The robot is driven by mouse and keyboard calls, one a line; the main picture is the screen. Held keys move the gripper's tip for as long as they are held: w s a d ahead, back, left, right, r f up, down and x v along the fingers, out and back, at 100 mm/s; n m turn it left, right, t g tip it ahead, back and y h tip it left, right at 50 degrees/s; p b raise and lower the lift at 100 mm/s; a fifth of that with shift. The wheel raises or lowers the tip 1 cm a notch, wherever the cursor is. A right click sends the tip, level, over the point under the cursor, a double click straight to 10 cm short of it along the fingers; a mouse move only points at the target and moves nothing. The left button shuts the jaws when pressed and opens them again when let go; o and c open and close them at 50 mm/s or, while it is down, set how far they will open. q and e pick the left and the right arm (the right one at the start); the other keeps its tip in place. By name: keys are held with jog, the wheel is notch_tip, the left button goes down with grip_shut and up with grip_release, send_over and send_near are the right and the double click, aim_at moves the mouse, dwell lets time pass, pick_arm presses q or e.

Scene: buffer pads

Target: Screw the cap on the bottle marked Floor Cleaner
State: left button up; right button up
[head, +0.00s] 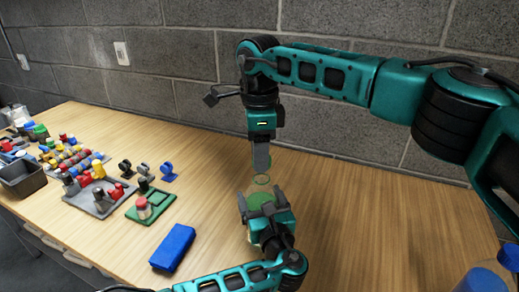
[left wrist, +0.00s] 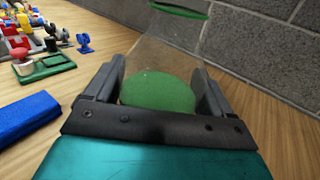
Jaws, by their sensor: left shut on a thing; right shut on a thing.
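The round mouth shows above the left gripper. My right gripper (head: 262,158) points down just above the mouth and is shut on a small green cap (head: 270,161), mostly hidden by the fingers. A gap shows between the cap and the mouth in the head view.
A blue box (head: 173,247) lies left of the bottle. Trays with several coloured parts (head: 100,196) and a green pad (head: 151,205) stand farther left. Blue-topped bottles (head: 490,277) are at the bottom right. A block wall runs behind; the table right of the bottle is clear.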

jog(key=shift+f, duration=0.85)
jog(key=shift+f, duration=0.6)
